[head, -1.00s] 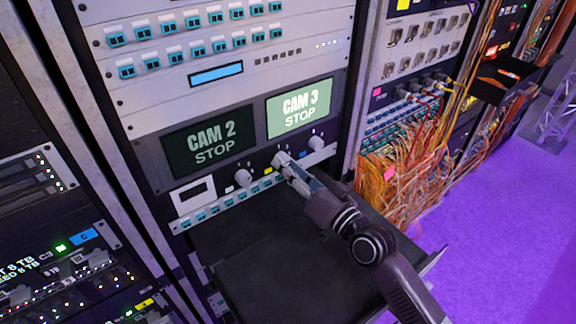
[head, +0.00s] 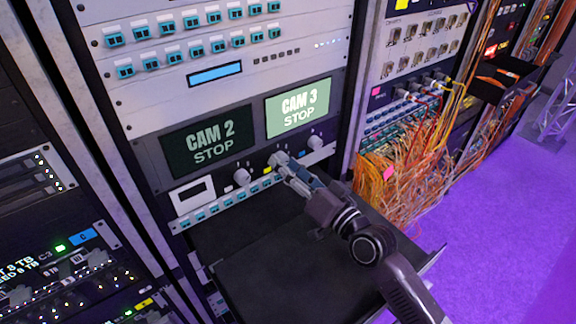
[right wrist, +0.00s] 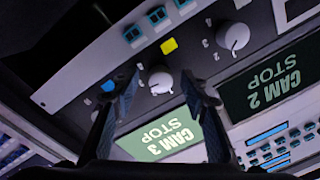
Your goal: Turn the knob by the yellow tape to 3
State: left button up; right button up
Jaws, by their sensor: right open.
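A row of white knobs is on the grey panel below two screens. The middle knob (head: 279,160) has a small yellow tape (head: 268,170) beside it. In the right wrist view, this knob (right wrist: 160,80) lies between the fingers of my right gripper (right wrist: 159,73), with the yellow tape (right wrist: 169,46) just above it. My right gripper (head: 284,168) is open at the knob, with a finger on either side; contact is not clear. Small digits surround the knob, but its pointer setting is too small to read. My left gripper is not in view.
Another knob (head: 243,177) is left of the middle one and a third (head: 316,142) is right. Screens read CAM 2 STOP (head: 208,142) and CAM 3 STOP (head: 299,107). A dark shelf (head: 260,262) juts out below. Orange cables (head: 405,185) hang at the right.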

jog(key=v, duration=1.2)
